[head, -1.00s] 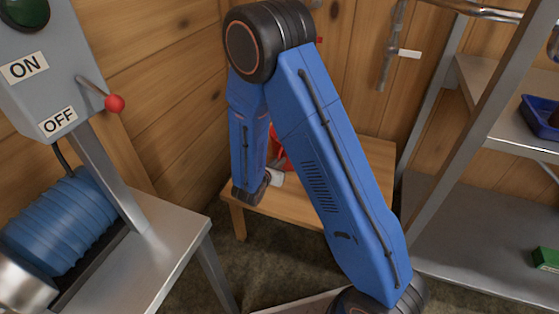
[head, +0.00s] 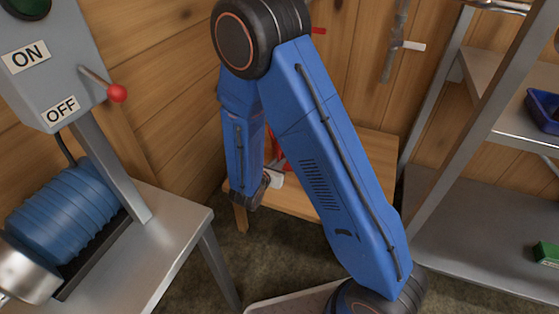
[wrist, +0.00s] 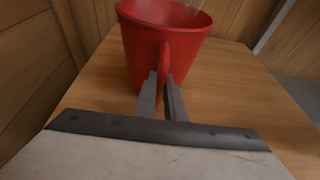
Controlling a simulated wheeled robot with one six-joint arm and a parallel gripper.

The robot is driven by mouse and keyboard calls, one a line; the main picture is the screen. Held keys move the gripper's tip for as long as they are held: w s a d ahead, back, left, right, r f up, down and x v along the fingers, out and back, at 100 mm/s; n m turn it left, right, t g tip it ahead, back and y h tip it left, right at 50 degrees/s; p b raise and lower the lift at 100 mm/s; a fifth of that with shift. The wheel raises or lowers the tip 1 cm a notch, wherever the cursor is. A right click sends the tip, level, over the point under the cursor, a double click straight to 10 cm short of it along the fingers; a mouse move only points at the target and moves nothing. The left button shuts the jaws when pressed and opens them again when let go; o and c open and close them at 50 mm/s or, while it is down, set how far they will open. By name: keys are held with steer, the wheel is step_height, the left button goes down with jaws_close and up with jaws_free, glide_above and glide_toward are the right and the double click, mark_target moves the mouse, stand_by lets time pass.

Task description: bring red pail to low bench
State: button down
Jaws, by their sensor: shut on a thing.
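The red pail (wrist: 140,50) stands upright in the wrist view, over the wooden top of the low bench (wrist: 225,85). My gripper (wrist: 164,90) is shut on the pail's near side, at a thin upright red part like a handle. The pail's base looks to be at the bench top, but I cannot tell whether it touches. In the head view my blue arm hides most of the pail; a red sliver (head: 277,150) shows above the low bench (head: 375,165). The bench stands in the corner against the wooden walls.
A grey control box (head: 50,60) with a red-knobbed lever (head: 117,93) stands at the left, above a metal table (head: 150,245) with a blue ribbed roll (head: 65,215). A metal shelf rack (head: 470,235) stands at the right, holding a blue tray (head: 545,110) and a green block (head: 546,253).

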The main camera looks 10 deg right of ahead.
steer(key=s+a, duration=0.4)
steer(key=s, duration=0.6)
steer(key=shift+s+a, duration=0.15)
steer(key=shift+a, duration=0.25)
stand_by(1.2)
steer(key=shift+s+d, duration=0.2)
steer(key=shift+d, duration=0.05)
stand_by(0.6)
steer(key=c, duration=1.7)
jaws_free()
steer(key=shift+c, duration=0.2)
step_height(320, 180, up, 10)
